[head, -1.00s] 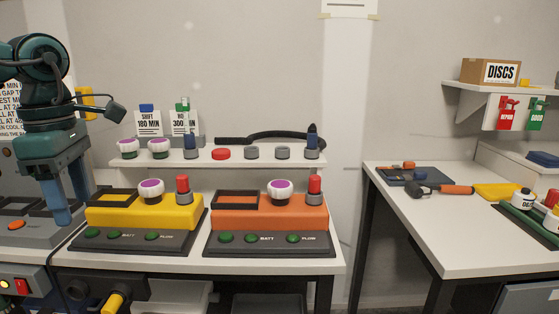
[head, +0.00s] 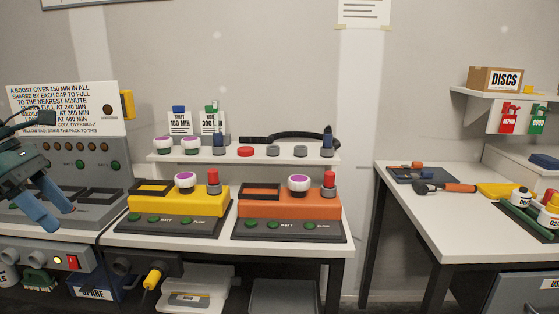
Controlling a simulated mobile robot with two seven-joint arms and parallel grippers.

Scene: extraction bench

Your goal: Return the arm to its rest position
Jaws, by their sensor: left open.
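My left gripper (head: 52,221) is at the left edge of the head view, with two blue fingers spread apart and nothing between them. It is tilted and hangs in front of the grey charger unit (head: 95,185). It is apart from the yellow device (head: 178,203) and the orange device (head: 288,208), which stand on the bench to its right. Each device carries a purple-topped white knob and a red-topped grey cylinder. Most of my left arm is outside the picture. My right gripper is not in view.
A shelf (head: 250,156) behind the devices holds white knobs, a red cap, grey caps and a black hose. Another table (head: 430,212) on the right holds tools. A gap separates the tables.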

